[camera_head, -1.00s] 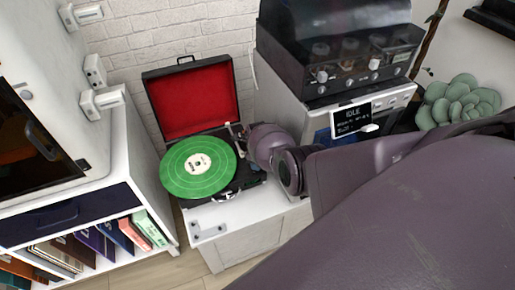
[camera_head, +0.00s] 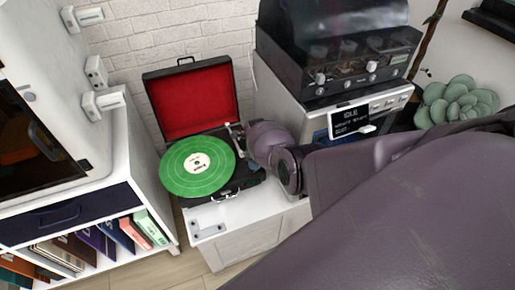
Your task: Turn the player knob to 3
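The record player (camera_head: 224,194) is an open black suitcase with a red-lined lid (camera_head: 192,100) and a green record (camera_head: 198,167) on its platter. It stands on a white cabinet (camera_head: 246,233). Its pale tonearm (camera_head: 236,134) shows at the right of the record. No knob or scale on the player is visible; my purple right arm covers its right side. That arm comes in from the right, and its wrist end is over or beside the player's right edge. My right gripper's fingers are hidden, and I cannot tell whether they touch anything. My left gripper is out of view.
A dark machine with a glossy cover and front knobs (camera_head: 340,70) stands behind on a white unit with a display reading IDLE (camera_head: 350,120). A succulent (camera_head: 457,103) is at the right. A white shelf with books (camera_head: 95,240) stands left, close to the player. A brick wall is behind.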

